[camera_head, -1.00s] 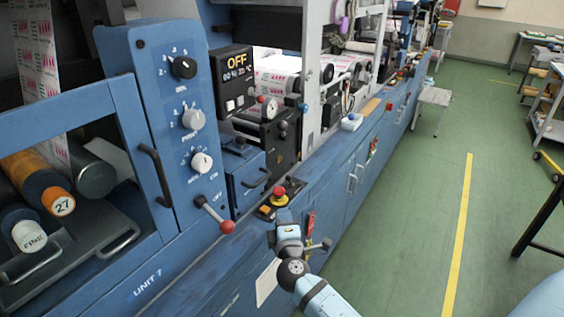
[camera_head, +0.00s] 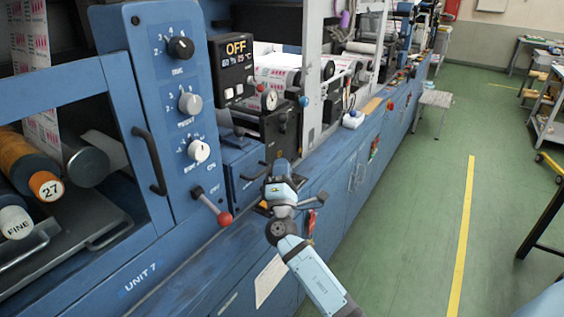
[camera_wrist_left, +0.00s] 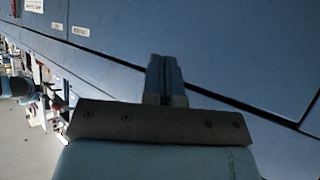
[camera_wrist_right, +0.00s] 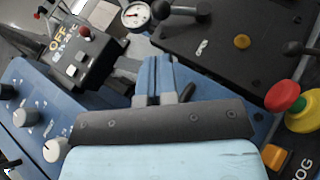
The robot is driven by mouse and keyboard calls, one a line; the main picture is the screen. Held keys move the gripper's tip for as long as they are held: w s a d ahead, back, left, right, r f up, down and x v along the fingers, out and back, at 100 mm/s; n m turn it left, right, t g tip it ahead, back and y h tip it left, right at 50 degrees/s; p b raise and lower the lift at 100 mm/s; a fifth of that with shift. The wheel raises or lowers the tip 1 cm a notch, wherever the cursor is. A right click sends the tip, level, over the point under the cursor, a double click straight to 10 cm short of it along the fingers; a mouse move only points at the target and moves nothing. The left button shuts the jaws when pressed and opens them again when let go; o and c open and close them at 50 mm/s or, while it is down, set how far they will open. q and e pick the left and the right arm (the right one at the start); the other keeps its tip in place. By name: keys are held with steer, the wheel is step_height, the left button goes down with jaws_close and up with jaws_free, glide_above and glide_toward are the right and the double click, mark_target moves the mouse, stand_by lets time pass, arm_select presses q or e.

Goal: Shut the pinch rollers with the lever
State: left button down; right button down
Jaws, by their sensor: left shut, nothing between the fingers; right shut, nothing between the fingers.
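Printed web runs over white rollers (camera_head: 280,76) behind the gauge; I cannot tell whether the rollers are pinched. Several levers show, and I cannot tell which one works them. A black-knobbed lever (camera_wrist_right: 185,12) is beside the white dial gauge (camera_wrist_right: 135,15) in the right wrist view. A red-balled lever (camera_head: 212,207) sticks out of the blue panel. My right gripper (camera_head: 280,164), also in the right wrist view (camera_wrist_right: 156,62), is shut and empty, in front of the black gauge block. My left gripper (camera_wrist_left: 164,62) is shut and empty before blue cabinet doors.
The display box (camera_head: 234,66) reads OFF. A red emergency button (camera_wrist_right: 282,95) and an orange button (camera_wrist_right: 275,157) are close to my right gripper. A black handle (camera_head: 150,160) juts from the blue frame.

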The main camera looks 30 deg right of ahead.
mark_target(282, 123)
arm_select(q)
steer(key=shift+r+p, duration=0.35)
steer(key=shift+p, duration=0.55)
arm_select(e)
steer(key=x, duration=1.1)
steer(key=shift+d, duration=0.15)
arm_select(q)
steer(key=shift+a, duration=0.15)
arm_select(e)
steer(key=shift+w+r, duration=0.1)
